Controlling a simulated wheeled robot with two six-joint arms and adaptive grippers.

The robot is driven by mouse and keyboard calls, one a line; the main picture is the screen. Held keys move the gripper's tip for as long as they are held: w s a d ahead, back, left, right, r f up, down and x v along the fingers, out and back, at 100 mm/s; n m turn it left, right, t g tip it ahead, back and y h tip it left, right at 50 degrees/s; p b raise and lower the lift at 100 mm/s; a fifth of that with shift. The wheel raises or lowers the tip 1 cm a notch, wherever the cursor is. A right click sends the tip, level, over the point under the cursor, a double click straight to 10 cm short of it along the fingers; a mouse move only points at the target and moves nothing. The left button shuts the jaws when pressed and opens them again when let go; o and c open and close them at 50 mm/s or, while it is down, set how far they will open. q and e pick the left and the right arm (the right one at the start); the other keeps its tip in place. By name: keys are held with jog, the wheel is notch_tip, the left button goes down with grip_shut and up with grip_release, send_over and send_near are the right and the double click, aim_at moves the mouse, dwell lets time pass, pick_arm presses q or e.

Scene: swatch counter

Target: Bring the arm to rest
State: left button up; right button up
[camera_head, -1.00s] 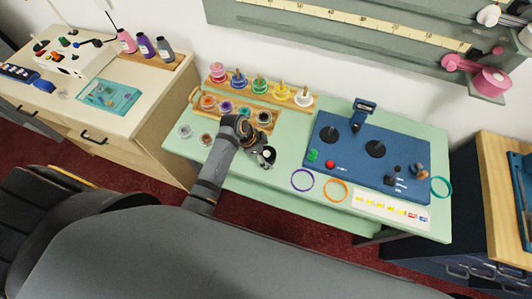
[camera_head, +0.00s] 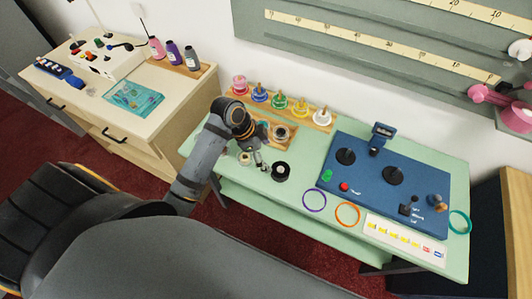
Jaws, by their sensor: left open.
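My left arm comes in from the left and reaches over the pale green counter (camera_head: 345,240). Its left gripper (camera_head: 262,162) is open and seems empty, low over the counter's left part. A black round piece with a white centre (camera_head: 281,172) lies on the counter just right of the fingertips, apparently apart from them. The arm and gripper hide much of the wooden tray (camera_head: 292,145) behind them; a grey round piece (camera_head: 280,132) still shows in it. My right gripper is not in view.
A wooden rack (camera_head: 229,94) of coloured spools stands behind the tray. A blue panel (camera_head: 350,183) with knobs stands to the right. A purple ring (camera_head: 314,200) and an orange ring (camera_head: 347,214) lie in front of it. A beige cabinet (camera_head: 165,130) stands at left.

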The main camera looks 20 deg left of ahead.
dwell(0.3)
pick_arm(q)
jog(key=s+a+n+t+y, duration=0.2)
jog(key=s+a+n+y, duration=0.4)
jog(key=s+n, duration=0.55)
jog(key=s+a+f+g, duration=0.1)
jog(key=a+f, duration=0.1)
jog(key=f, duration=1.1)
jog(key=s+a+f+g, duration=0.1)
jog(key=f, duration=1.2)
jog(key=s+a+f+g+h, duration=0.1)
jog(key=s+f, duration=1.6)
jog(key=s, duration=0.2)
jog(key=shift+a+f+n, duration=0.3)
jog(key=shift+f+n, duration=0.05)
